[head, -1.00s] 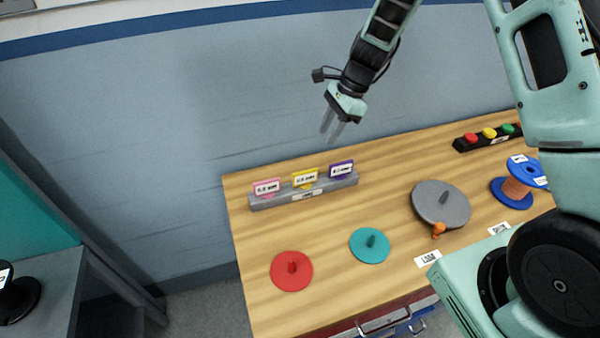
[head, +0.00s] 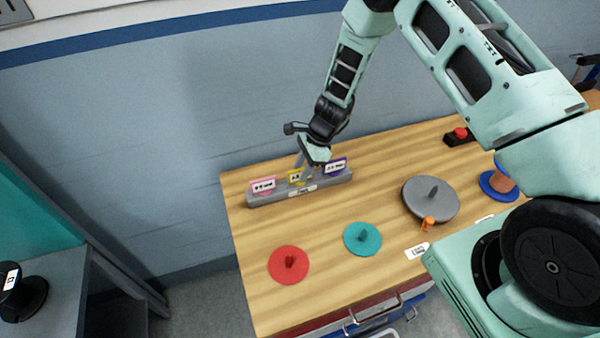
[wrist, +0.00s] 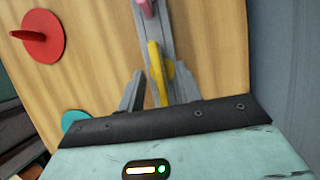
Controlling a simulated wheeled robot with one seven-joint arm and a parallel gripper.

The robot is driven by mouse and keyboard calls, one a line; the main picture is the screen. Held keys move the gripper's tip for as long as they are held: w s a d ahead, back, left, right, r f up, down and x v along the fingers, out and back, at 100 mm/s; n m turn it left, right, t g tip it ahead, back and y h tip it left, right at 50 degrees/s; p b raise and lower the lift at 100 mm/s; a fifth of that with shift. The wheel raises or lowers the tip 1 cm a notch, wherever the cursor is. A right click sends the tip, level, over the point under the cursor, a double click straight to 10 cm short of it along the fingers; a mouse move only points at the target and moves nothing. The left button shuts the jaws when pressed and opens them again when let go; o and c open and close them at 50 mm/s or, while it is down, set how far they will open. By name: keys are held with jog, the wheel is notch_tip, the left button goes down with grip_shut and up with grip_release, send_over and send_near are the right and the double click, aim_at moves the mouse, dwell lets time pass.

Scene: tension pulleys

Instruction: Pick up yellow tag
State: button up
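The yellow tag (head: 295,177) stands upright in the middle of the grey rack (head: 262,198), between the pink tag (head: 263,185) and the purple tag (head: 335,166). In the head view my gripper (head: 304,172) is down at the rack and partly covers the yellow tag. In the wrist view the yellow tag (wrist: 155,70) shows edge-on between the two spread fingers (wrist: 153,88). The gripper is open, with a gap visible on the left side of the tag. Whether the right finger touches the tag is not clear.
A red disc (head: 289,265), a teal disc (head: 362,238) and a grey disc (head: 431,200), each with a peg or handle, lie on the wooden table (head: 330,290). A blue spool (head: 497,184) stands at the right. The wall is close behind the rack.

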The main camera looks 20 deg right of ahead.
aim_at(300, 169)
jog(key=shift+x, duration=1.1)
grip_shut()
jog(key=shift+d, duration=0.1)
jog(key=shift+r, duration=0.15)
notch_tip(300, 169, up, 10)
jog(key=shift+f+b, duration=0.1)
jog(key=shift+b, duration=0.95)
